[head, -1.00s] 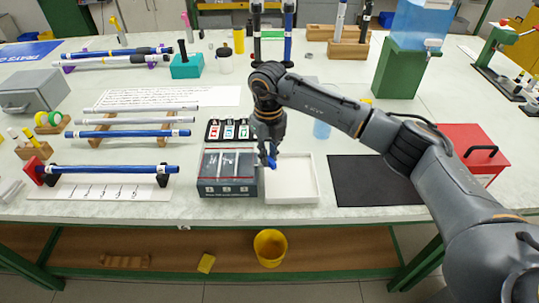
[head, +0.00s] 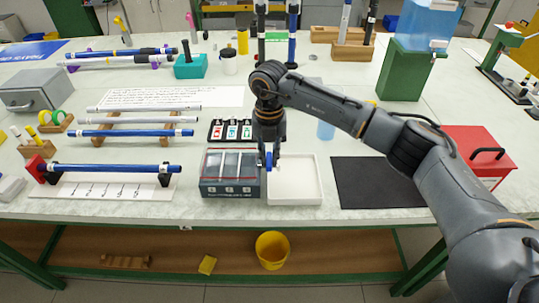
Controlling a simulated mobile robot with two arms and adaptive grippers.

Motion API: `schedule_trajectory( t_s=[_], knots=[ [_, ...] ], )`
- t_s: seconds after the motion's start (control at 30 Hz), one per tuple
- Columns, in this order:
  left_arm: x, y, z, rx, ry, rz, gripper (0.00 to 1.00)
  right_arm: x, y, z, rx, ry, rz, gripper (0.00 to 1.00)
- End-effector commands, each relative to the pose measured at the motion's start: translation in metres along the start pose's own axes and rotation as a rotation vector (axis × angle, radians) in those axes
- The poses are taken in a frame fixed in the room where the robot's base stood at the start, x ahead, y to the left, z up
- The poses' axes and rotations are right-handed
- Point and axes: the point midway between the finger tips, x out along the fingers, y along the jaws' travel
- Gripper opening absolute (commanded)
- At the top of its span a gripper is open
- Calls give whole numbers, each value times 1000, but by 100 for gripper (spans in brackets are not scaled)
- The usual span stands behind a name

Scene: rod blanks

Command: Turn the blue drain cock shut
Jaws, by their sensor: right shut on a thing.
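My right gripper (head: 270,158) points down in the middle of the table, at the edge between a grey three-compartment box and a white tray. It is shut on a small blue piece (head: 269,161). Whether this piece is a drain cock, I cannot tell. The blue water tank (head: 425,22) stands on a green stand (head: 405,72) at the back right. A small pale tap (head: 438,44) shows on its front; its handle is too small to read. My right gripper is well apart from the tank. My left gripper is not in view.
The grey box (head: 230,190) and the white tray (head: 293,198) stand at the front edge. A black mat (head: 378,185) and a red box (head: 478,150) lie to the right. A light blue container (head: 326,130) stands behind the tray. Rods on wooden racks fill the left.

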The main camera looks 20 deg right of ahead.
Motion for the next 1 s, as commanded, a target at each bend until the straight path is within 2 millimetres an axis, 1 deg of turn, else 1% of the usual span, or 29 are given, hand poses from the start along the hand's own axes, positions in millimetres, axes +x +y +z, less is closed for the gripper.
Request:
schedule_trajectory(
  t_s=[0.43,0.47,0.5,0.53,0.57,1.0],
  knots=[
    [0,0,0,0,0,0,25,-2,0,2,11,-5,2,0],
    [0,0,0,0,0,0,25,-2,0,2,11,-5,3,21],
    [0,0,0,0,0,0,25,-2,0,1,11,-4,3,29],
    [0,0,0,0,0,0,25,-2,0,1,11,-4,2,35],
    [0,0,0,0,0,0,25,-2,0,1,10,-4,2,38],
    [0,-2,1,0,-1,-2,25,0,0,0,7,-1,1,38]
  ],
)
